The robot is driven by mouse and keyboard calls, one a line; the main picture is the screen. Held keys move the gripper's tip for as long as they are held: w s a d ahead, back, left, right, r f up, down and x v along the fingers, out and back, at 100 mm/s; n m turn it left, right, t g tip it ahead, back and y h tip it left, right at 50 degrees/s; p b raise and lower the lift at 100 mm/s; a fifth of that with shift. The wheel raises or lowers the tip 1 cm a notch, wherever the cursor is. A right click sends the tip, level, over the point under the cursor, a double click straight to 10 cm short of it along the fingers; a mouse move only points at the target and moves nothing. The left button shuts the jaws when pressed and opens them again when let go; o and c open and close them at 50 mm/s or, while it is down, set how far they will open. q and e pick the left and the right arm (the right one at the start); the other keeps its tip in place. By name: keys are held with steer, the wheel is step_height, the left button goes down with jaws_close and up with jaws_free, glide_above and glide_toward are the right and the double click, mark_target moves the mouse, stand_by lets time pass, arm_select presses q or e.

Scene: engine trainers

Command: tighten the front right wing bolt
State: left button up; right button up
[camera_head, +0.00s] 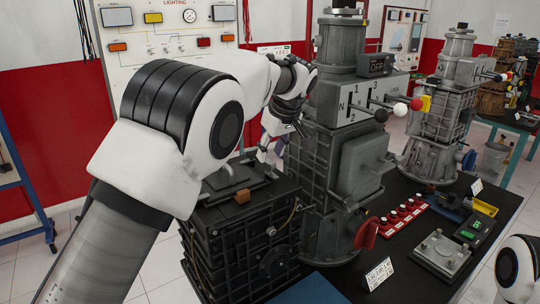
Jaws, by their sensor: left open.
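My left arm comes in from the left, and its gripper (268,152) points down over the lid of a black ribbed engine box (240,243). The fingers are small and partly behind my arm; the gripper is open. A small brown-orange block (242,196) sits on the box's front top edge, left of the fingers. I cannot make out the front right wing bolt; it is too small or hidden. I cannot tell whether the fingers touch anything. My right gripper is out of view; only a white part of that arm shows at the lower right.
A tall grey gearbox trainer (345,150) with ball-ended levers stands right beside the box. On the dark table (408,283) are a red switch strip (404,216), a metal plate fixture (438,254), a green-display device (474,228) and a label card (379,273). A second trainer (441,120) stands behind.

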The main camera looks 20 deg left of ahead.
mark_target(270, 162)
arm_select(q)
steer(key=shift+s+a+f, duration=0.35)
steer(key=shift+a+f, duration=0.15)
steer(key=shift+f, duration=0.15)
steer(key=shift+w+a+f, duration=0.15)
steer(key=shift+w+f, duration=0.45)
steer(key=shift+f, duration=0.15)
steer(key=shift+w+d+f, duration=0.2)
steer(key=shift+w+f, duration=0.25)
steer(key=shift+w, duration=0.2)
steer(key=shift+w+d+f, duration=0.2)
steer(key=shift+w+f, duration=0.25)
steer(key=shift+w, duration=0.15)
steer(key=shift+w+a, duration=0.1)
steer(key=shift+s+a+r, duration=0.15)
steer(key=shift+s, duration=0.05)
steer(key=c, duration=0.5)
steer(key=shift+s+r, duration=0.15)
steer(key=shift+s, duration=0.05)
jaws_close()
steer(key=shift+s, duration=0.15)
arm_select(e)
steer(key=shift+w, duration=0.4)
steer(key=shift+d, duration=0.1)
